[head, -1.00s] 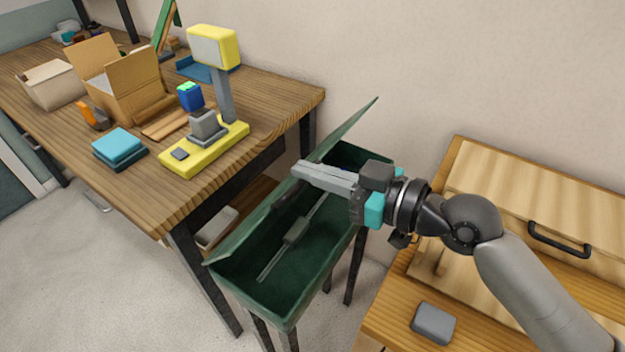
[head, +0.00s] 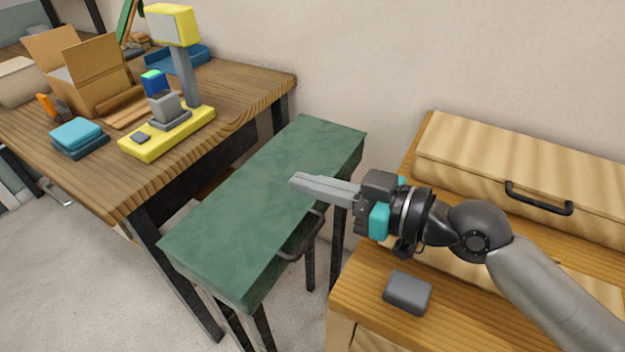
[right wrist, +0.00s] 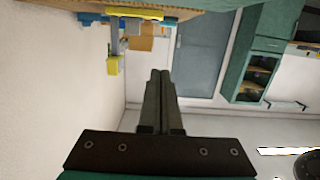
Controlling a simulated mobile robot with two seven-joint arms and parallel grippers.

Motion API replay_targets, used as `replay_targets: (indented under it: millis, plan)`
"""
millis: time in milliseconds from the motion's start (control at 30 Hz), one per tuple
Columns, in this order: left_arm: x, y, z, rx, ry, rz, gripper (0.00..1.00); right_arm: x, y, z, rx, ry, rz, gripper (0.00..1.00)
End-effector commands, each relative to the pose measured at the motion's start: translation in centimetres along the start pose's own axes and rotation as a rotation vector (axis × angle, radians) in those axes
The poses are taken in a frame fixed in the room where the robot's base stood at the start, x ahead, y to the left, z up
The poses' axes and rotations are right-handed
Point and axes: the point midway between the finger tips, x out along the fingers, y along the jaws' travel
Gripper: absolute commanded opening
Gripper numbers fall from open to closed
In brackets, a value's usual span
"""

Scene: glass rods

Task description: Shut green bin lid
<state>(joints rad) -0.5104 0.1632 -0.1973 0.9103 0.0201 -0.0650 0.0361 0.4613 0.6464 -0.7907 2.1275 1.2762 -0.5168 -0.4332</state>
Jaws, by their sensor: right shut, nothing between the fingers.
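The green bin (head: 240,296) stands on dark legs between the wooden table and the light wooden cabinet. Its green lid (head: 262,195) lies flat over the top, and the inside is hidden. A dark handle (head: 303,238) sits on the lid's right edge. My right gripper (head: 295,182) is shut and empty, just above the right part of the lid. I cannot tell whether its fingertips touch the lid. The right wrist view shows the closed fingers (right wrist: 159,100) together with nothing between them. My left gripper is not in view.
The wooden table (head: 240,92) at left holds a yellow-based device (head: 170,140), an open cardboard box (head: 95,72) and teal blocks (head: 77,133). At right, the wooden cabinet (head: 465,318) carries a grey block (head: 407,292) and a wooden box with a dark handle (head: 538,198).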

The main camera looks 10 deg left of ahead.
Motion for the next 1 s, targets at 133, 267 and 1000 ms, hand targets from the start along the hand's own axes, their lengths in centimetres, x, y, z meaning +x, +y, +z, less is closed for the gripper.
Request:
replay_targets:
  millis: [133, 267, 1000]
  plan:
    - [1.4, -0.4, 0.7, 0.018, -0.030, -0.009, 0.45, 0.1, 0.0, 1.0, 0.000, 0.000, 0.000, 0.00]
    - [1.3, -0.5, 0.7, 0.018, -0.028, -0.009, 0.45, 0.1, 0.0, 1.0, -0.001, 0.000, 0.000, 0.00]
    - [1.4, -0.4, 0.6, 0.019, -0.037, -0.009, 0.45, -2.6, 0.1, 1.1, -0.002, -0.001, 0.003, 0.00]
